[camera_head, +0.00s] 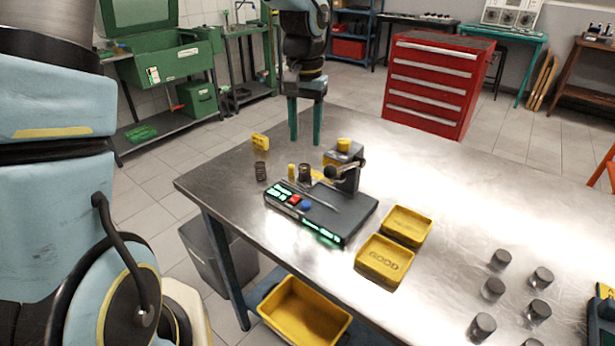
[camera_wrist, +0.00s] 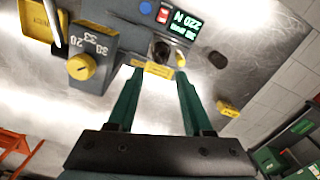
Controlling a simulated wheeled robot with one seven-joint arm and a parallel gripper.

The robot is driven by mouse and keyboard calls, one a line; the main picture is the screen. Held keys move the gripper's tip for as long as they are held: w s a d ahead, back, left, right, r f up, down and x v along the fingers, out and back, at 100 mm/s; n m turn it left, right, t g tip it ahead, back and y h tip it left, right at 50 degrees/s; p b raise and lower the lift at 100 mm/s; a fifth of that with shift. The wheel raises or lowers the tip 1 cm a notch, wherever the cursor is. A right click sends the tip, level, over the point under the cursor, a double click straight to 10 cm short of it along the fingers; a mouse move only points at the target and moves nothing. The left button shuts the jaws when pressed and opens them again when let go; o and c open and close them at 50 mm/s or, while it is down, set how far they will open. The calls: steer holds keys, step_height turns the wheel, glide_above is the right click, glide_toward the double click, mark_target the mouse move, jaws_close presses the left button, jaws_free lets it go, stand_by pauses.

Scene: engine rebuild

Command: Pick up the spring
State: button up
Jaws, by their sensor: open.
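A small dark coil-like cylinder, seemingly the spring (camera_head: 261,171), stands upright on the metal table left of the tester. It shows as a dark spot in the wrist view (camera_wrist: 219,61). A second dark cylinder (camera_head: 304,172) stands at the tester's back edge; it also shows in the wrist view (camera_wrist: 162,50). I cannot tell whether it is a spring too. My gripper (camera_head: 304,143) points down behind the tester, its green fingers apart and empty. In the wrist view the fingertips (camera_wrist: 157,76) straddle the space before a yellow label strip, with the left-hand cylinder outside them.
The tester (camera_head: 335,229) has a lit display, buttons and a yellow-knobbed lever unit (camera_head: 343,146). A yellow block (camera_head: 260,141) and small yellow cylinder (camera_head: 292,171) are nearby. Yellow trays (camera_head: 384,260) and several grey cylinders (camera_head: 493,288) stand to the right. The table's back middle is clear.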

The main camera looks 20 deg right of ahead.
mark_target(304, 168)
step_height(304, 168, down, 10)
steer(key=b, duration=0.7)
steer(key=shift+r+b, duration=0.1)
steer(key=shift+b, duration=0.2)
steer(key=shift+a, duration=0.1)
steer(key=shift+r, duration=0.1)
jaws_close()
